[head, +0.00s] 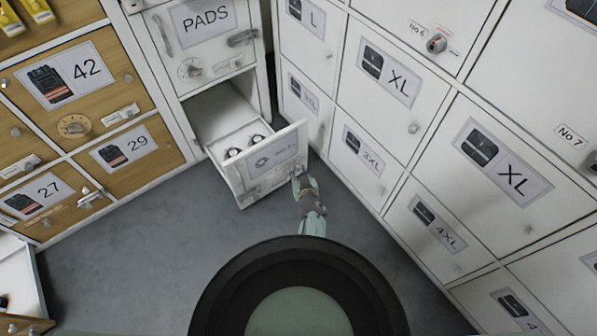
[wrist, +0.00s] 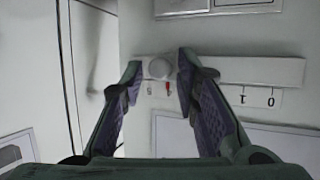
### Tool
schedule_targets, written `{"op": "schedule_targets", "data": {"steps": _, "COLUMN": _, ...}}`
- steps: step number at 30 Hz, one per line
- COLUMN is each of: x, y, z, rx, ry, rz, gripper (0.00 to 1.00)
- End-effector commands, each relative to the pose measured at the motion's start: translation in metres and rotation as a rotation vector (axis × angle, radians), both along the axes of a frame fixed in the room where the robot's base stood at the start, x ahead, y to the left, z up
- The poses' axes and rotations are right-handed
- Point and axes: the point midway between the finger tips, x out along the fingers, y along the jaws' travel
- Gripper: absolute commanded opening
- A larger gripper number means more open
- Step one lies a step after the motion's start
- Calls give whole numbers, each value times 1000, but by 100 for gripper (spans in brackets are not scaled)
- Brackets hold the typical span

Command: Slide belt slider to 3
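The belt slider has a round pale knob (wrist: 158,68) on a long white bar (wrist: 265,72) in the wrist view. The knob is toward the left of the visible bar. Below the bar are the marks "1" and "0" to the right, and a red mark (wrist: 167,88) just under the knob; other marks are partly hidden by my fingers. My gripper (wrist: 160,75) is open, with its fingertips on either side of the knob and no clear grip on it. In the head view, my gripper (head: 300,178) is at the right end of the open drawer's front (head: 268,163).
The pulled-out white drawer (head: 222,152) holds dark rolled items. A white locker wall (head: 372,150) stands close at right. The PADS compartment (head: 205,40) is above, and wooden lockers (head: 75,100) are at left. Grey floor (head: 140,250) is clear in front.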

Motion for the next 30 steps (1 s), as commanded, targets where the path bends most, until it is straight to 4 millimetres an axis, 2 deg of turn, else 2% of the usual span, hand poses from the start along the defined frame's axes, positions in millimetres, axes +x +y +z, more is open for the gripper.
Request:
{"op": "schedule_targets", "data": {"steps": 12, "x": 0, "y": 0, "z": 0, "rx": 0, "ry": 0, "rz": 0, "gripper": 0}}
{"op": "schedule_targets", "data": {"steps": 30, "x": -1, "y": 2, "z": 0, "rx": -1, "ry": 0, "rz": 1, "gripper": 0}}
